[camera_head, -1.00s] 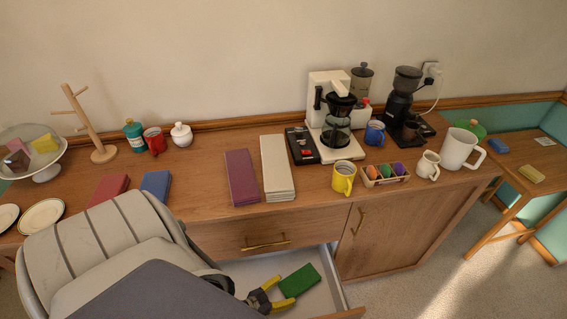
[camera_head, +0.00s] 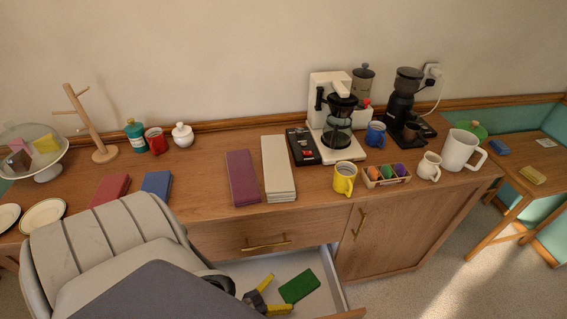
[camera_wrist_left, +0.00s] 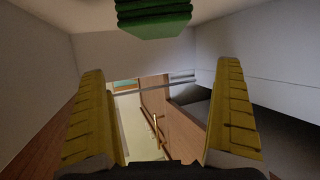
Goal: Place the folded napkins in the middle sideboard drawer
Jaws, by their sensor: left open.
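A green folded napkin stack (camera_head: 299,286) lies in the open drawer (camera_head: 325,264) below a shut drawer front (camera_head: 225,238). My left gripper (camera_head: 273,296) is inside that drawer, open and empty, just left of the green stack and apart from it. In the left wrist view the green stack (camera_wrist_left: 152,18) is at the top, beyond the two yellow fingers (camera_wrist_left: 160,112). On the sideboard top lie a red folded stack (camera_head: 110,187), a blue one (camera_head: 156,184), a purple one (camera_head: 242,178) and a cream one (camera_head: 278,168). My right gripper is out of view.
A coffee maker (camera_head: 334,137), black grinder (camera_head: 403,105), yellow mug (camera_head: 344,179), egg box (camera_head: 386,175) and white pitcher (camera_head: 460,150) crowd the right of the sideboard. A mug tree (camera_head: 88,125) and cake stand (camera_head: 46,172) stand left. My left arm covers the front left.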

